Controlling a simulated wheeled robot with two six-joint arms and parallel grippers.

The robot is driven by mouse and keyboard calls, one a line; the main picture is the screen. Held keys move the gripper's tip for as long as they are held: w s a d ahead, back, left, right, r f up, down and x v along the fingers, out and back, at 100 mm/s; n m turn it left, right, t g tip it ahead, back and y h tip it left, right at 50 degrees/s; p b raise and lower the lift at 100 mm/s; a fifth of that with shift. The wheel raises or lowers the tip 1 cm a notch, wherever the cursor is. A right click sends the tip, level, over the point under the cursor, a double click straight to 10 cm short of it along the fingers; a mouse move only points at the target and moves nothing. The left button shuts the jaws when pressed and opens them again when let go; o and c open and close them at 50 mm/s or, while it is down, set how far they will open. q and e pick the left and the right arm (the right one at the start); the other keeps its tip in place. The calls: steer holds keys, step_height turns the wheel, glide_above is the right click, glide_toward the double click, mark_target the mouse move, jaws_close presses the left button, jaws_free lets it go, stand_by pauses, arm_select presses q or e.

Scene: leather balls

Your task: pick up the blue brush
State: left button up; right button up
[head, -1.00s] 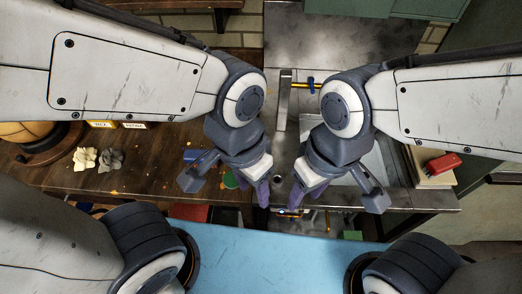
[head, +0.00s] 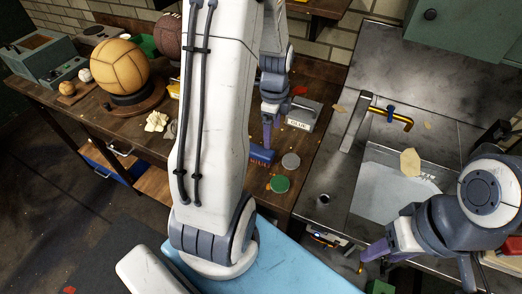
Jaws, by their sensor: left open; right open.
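The blue brush (head: 262,155) lies on the dark wooden bench, just right of my large white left arm link. It is partly hidden by that arm and by the gripper. My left gripper (head: 268,143) points down with its purple fingers right above the brush. It is open; whether the fingers touch the brush cannot be told. My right gripper (head: 367,259) is open and empty, low in front of the metal sink counter.
A green disc (head: 280,184), a grey disc (head: 291,161) and a grey labelled box (head: 301,119) stand close to the brush. A large tan ball (head: 119,66) sits on a stand at left. The sink (head: 372,190) is at right.

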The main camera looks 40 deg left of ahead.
mark_target(258, 149)
arm_select(q)
steer(key=shift+m, duration=0.4)
steer(key=a, duration=0.1)
steer(key=a+f, duration=0.2)
steer(key=shift+s+a, duration=0.35)
step_height(258, 149, down, 5)
steer(key=shift+s+a+r, duration=0.1)
steer(key=shift+a+r, duration=0.05)
steer(key=shift+r, duration=0.05)
steer(key=shift+s+a+f+p, duration=0.15)
steer(key=shift+f+p, duration=0.35)
steer(key=shift+f, duration=0.95)
steer(key=shift+s+a+f+p, duration=0.15)
steer(key=shift+f+p, duration=0.35)
steer(key=shift+f, duration=0.9)
steer(key=shift+d, duration=0.1)
steer(key=shift+c, duration=0.3)
jaws_close()
